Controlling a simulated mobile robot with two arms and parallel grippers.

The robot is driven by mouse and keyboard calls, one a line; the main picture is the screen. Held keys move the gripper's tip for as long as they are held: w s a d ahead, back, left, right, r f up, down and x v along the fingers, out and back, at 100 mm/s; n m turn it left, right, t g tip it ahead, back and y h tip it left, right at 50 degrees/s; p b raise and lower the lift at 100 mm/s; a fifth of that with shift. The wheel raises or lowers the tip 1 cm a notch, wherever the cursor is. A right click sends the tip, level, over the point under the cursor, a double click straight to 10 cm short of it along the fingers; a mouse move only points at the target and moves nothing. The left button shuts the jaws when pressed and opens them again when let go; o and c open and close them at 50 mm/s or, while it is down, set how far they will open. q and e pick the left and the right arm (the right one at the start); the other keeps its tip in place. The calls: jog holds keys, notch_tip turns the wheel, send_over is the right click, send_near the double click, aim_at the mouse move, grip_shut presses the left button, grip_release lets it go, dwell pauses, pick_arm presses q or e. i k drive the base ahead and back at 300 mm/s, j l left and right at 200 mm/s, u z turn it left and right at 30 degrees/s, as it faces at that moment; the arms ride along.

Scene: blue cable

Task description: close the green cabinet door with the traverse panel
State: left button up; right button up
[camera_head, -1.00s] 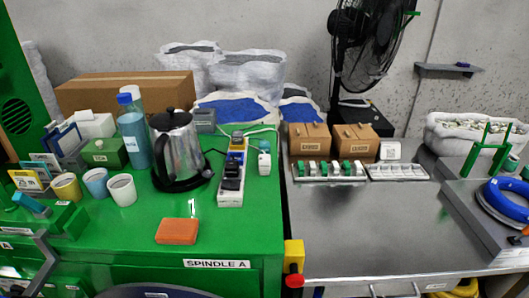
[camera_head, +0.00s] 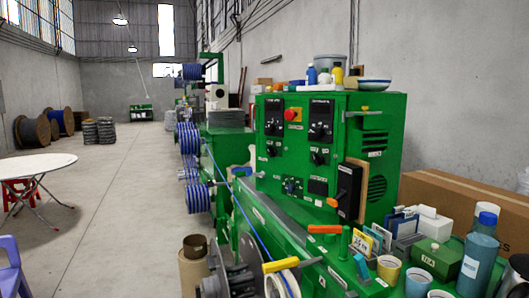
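A green cabinet (camera_head: 335,178) stands on the long green machine in the middle of the head view. Its front carries dark dials, knobs, white labels and a red button on a yellow plate (camera_head: 293,115). A black switch box (camera_head: 349,190) on a wooden board sticks out at the near edge. I cannot tell which panel is the traverse panel, or whether a door stands open. Neither of my grippers is in view.
Bottles and a bowl (camera_head: 375,83) stand on top of the cabinet. Cups (camera_head: 389,268), a green box (camera_head: 434,258) and a blue bottle (camera_head: 478,252) stand at right. A white round table (camera_head: 38,163) is at left. The aisle floor (camera_head: 110,210) is open.

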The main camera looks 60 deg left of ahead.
aim_at(294, 141)
jog(key=u, duration=1.7)
jog(key=j, duration=0.25)
